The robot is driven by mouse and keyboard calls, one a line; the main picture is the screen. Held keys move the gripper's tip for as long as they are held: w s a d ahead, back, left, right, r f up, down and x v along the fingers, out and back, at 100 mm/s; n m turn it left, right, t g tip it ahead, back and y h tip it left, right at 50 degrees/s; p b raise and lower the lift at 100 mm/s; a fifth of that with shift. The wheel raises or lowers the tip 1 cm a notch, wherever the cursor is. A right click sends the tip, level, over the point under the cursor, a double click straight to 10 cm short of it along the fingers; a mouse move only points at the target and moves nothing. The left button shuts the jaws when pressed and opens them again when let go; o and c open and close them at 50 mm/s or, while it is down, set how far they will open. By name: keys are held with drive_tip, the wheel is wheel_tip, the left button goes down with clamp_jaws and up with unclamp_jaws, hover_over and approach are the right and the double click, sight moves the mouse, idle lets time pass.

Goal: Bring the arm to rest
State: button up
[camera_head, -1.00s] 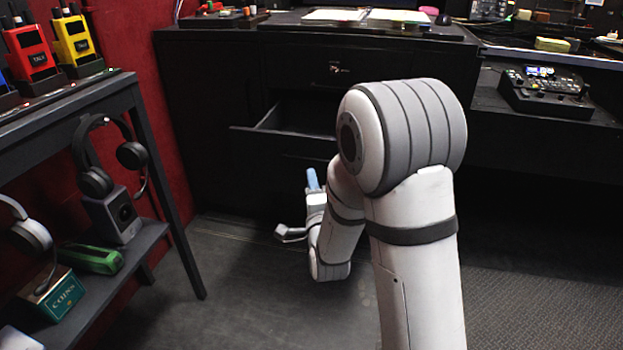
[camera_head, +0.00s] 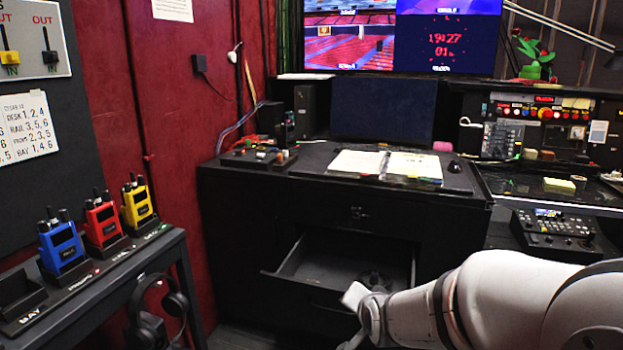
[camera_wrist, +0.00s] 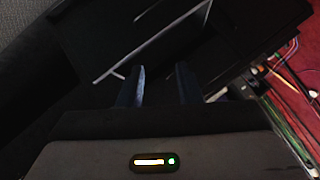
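In the wrist view the two dark fingers of my gripper (camera_wrist: 163,78) stand apart with a gap between them. Nothing shows between them. In the head view my arm reaches in from the lower right, its wrist in front of the open drawer (camera_head: 318,262) of the black desk; the fingers cannot be made out there. The wrist view looks at dark furniture with pale edges beyond the fingertips.
A dark, roundish object (camera_head: 375,279) lies in the drawer. An open binder (camera_head: 385,164) lies on the desk top. A control box (camera_head: 553,232) stands at right. Blue (camera_head: 62,247), red (camera_head: 103,222) and yellow (camera_head: 137,204) radios stand on the left shelf, a headset (camera_head: 158,298) below.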

drive_tip(key=s+d+r+n+g+p, duration=0.2)
drive_tip(key=s+r+n+g+p, duration=0.1)
drive_tip(key=s+r+p, duration=0.4)
drive_tip(key=s+d+r+n+g+h+p, duration=0.1)
drive_tip(key=s+r+n+g+p, duration=0.3)
drive_tip(key=s+r+p, duration=0.4)
drive_tip(key=s+d+r+g, duration=0.1)
drive_tip(key=s+r, duration=0.3)
drive_tip(key=s, duration=0.1)
drive_tip(key=shift+s+d, duration=0.3)
drive_tip(key=shift+s, duration=0.05)
